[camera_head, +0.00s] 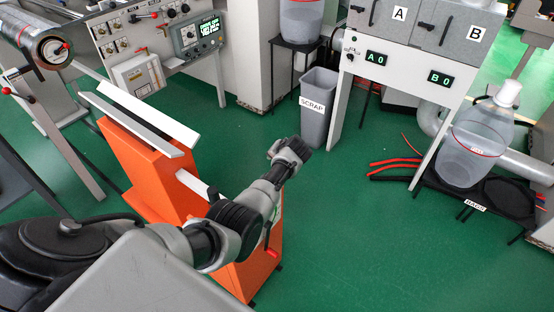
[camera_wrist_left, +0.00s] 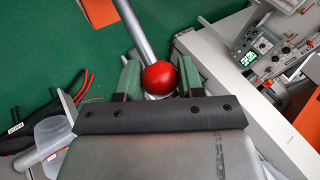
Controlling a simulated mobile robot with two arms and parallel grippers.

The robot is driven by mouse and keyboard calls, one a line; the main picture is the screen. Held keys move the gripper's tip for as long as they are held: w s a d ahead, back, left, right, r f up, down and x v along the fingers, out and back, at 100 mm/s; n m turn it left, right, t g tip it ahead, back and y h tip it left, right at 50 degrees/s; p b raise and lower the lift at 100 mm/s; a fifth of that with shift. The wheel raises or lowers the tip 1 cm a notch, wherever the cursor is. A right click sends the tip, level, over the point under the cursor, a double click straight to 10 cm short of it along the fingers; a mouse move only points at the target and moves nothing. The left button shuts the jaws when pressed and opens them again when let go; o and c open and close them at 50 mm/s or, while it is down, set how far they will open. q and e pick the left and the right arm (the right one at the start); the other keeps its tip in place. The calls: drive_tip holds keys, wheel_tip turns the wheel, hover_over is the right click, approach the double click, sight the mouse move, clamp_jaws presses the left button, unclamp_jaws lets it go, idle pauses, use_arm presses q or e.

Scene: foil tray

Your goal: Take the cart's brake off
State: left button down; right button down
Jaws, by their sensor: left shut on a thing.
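In the left wrist view, my left gripper (camera_wrist_left: 157,72) has its two green fingers on either side of a red ball knob (camera_wrist_left: 160,80) and is shut on it. The knob sits on the end of a grey lever rod (camera_wrist_left: 136,32) that runs to the top of that view. In the head view the orange cart (camera_head: 146,168) stands at left of centre, partly behind my left arm. My left arm reaches across the cart's near right side; its fingers and the knob cannot be made out there. A small red part (camera_head: 270,253) shows low by the cart. My right gripper is not in view.
Pale rails (camera_head: 125,120) lie along the cart's top. A control panel (camera_head: 165,40) stands behind left. A grey scrap bin (camera_head: 318,108) stands behind, and a bag platform (camera_head: 475,193) with a clear container (camera_head: 470,150) at right. Green floor is open right of the cart.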

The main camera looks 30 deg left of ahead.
use_arm(q)
drive_tip(key=c, duration=0.7)
unclamp_jaws()
drive_tip(key=shift+w, duration=0.1)
drive_tip(key=v, duration=1)
drive_tip(key=shift+d+r+p, duration=0.25)
drive_tip(key=shift+r+p, duration=0.05)
drive_tip(key=shift+p, duration=0.15)
drive_tip(key=s+d+f+m+h, duration=0.2)
drive_tip(key=s+f, duration=0.7)
drive_tip(key=f, duration=0.5)
drive_tip(key=s+d+f+m+h, duration=0.1)
drive_tip(key=s+d+f+h, duration=0.15)
drive_tip(key=s+f, duration=0.85)
drive_tip(key=s+f+g, duration=0.1)
drive_tip(key=s+f, duration=0.4)
drive_tip(key=s, duration=0.6)
drive_tip(key=s+d+f+g+h, duration=0.1)
drive_tip(key=s+f, duration=0.5)
drive_tip(key=s, duration=0.5)
drive_tip(key=s+d+f+g+h, duration=0.1)
drive_tip(key=s+f, duration=0.5)
drive_tip(key=s, duration=0.5)
drive_tip(key=shift+n, duration=0.3)
